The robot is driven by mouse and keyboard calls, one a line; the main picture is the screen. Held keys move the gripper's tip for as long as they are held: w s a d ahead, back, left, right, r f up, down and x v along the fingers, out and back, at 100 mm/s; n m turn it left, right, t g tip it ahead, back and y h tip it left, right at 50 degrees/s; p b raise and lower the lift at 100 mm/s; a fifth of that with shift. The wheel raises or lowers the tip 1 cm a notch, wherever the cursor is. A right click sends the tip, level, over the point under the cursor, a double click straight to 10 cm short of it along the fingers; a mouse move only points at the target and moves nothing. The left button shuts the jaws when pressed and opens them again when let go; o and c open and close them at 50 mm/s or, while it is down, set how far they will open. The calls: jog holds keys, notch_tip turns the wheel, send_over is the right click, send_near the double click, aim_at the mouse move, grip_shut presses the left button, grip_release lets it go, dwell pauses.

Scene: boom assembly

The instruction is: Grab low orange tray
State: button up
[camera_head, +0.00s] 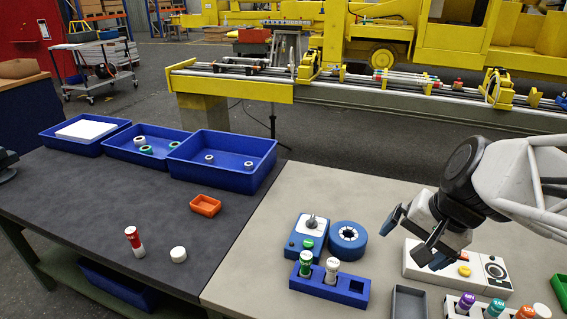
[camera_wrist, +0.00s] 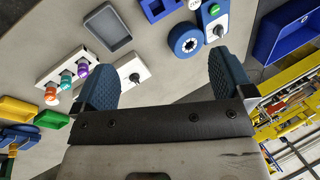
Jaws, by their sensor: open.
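The low orange tray (camera_head: 205,205) is a small shallow open box on the dark left table, in front of the blue bins. My gripper (camera_head: 412,242) is above the light right table, well to the right of the orange tray. It is open, with nothing between its blue-grey fingers. In the wrist view my gripper (camera_wrist: 162,85) also shows both fingers apart, over the light table top. I cannot make out the orange tray in the wrist view.
Blue bins (camera_head: 222,183) line the back of the dark table. A red-and-white bottle (camera_head: 134,241) and a white cap (camera_head: 178,254) stand nearer the front. A blue rack (camera_head: 330,284), a blue ring (camera_head: 347,240) and a grey tray (camera_head: 408,302) occupy the light table.

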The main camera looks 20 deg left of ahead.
jog(key=w+a+f+m+g+y, duration=0.1)
jog(key=w+a+f+m+y, duration=0.1)
jog(key=w+a, duration=0.55)
jog(key=w+a+f+m+y, duration=0.2)
jog(key=w+a+m, duration=0.15)
jog(key=a, duration=0.75)
jog(key=w+a+f+m+g+y, duration=0.1)
jog(key=w+a+f+m+y, duration=0.15)
jog(key=w+a, duration=0.55)
jog(key=m+t+y, duration=0.2)
jog(key=m+y, duration=0.1)
jog(key=m, duration=0.6)
send_near(208, 203)
jog(key=s+r, duration=0.1)
jog(key=s+d+r, duration=0.1)
jog(key=s, duration=0.1)
jog(key=shift+s+r, duration=0.1)
jog(key=shift+r, duration=0.2)
jog(key=shift+a+f, duration=0.1)
jog(key=shift+a, duration=0.05)
jog(key=shift+a, duration=0.15)
jog(key=shift+x, duration=1.15)
jog(key=shift+a+f, duration=0.1)
jog(key=shift+x, duration=2.5)
